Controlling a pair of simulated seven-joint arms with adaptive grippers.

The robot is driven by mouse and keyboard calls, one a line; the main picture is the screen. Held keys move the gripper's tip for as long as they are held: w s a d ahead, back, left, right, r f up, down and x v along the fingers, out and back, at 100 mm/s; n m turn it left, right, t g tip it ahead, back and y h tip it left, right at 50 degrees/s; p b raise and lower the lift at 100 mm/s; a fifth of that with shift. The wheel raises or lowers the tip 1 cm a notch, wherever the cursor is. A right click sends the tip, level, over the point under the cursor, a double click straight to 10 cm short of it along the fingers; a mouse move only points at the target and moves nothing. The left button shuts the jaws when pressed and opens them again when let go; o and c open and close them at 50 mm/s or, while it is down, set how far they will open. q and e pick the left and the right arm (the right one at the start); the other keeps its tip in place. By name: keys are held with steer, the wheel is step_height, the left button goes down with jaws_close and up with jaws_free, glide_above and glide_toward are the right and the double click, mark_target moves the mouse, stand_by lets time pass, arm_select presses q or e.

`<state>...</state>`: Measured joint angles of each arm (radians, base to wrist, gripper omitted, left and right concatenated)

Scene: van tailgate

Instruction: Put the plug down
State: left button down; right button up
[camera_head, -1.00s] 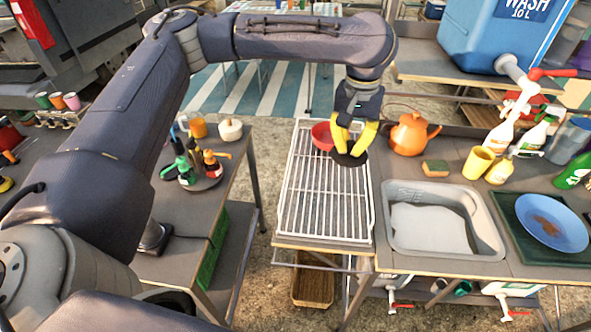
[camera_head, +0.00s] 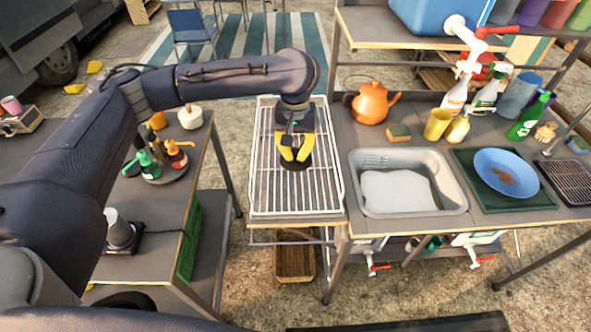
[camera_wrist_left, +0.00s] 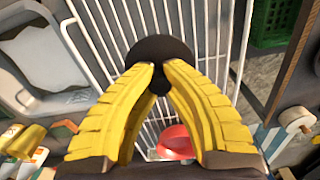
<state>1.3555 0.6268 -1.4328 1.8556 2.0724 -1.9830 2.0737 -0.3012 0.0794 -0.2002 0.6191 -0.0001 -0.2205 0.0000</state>
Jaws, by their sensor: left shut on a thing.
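The plug (camera_head: 293,165) is a dark round disc. It also shows in the left wrist view (camera_wrist_left: 160,49), at the tips of the yellow fingers. My left gripper (camera_head: 295,157) is shut on it, over the white wire drying rack (camera_head: 262,200). It also shows in the left wrist view (camera_wrist_left: 166,70). I cannot tell whether the plug touches the rack's wires. A grey sink basin (camera_head: 458,203) with pale water in it is to the right of the rack. My right gripper is not in view.
An orange kettle (camera_head: 371,102), a sponge (camera_head: 399,133) and a yellow cup (camera_head: 437,124) stand behind the sink. A blue plate (camera_head: 507,170) lies right of it. A red bowl (camera_wrist_left: 175,142) is near the fingers in the wrist view. The rack's front is clear.

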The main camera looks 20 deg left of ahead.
mark_target(295, 150)
arm_select(q)
steer(key=shift+f, duration=3.8)
steer(key=c, duration=1.6)
jaws_free()
steer(key=shift+f, duration=0.15)
step_height(295, 150, up, 12)
steer(key=shift+f, duration=0.25)
steer(key=o, duration=0.5)
steer(key=shift+r, duration=0.4)
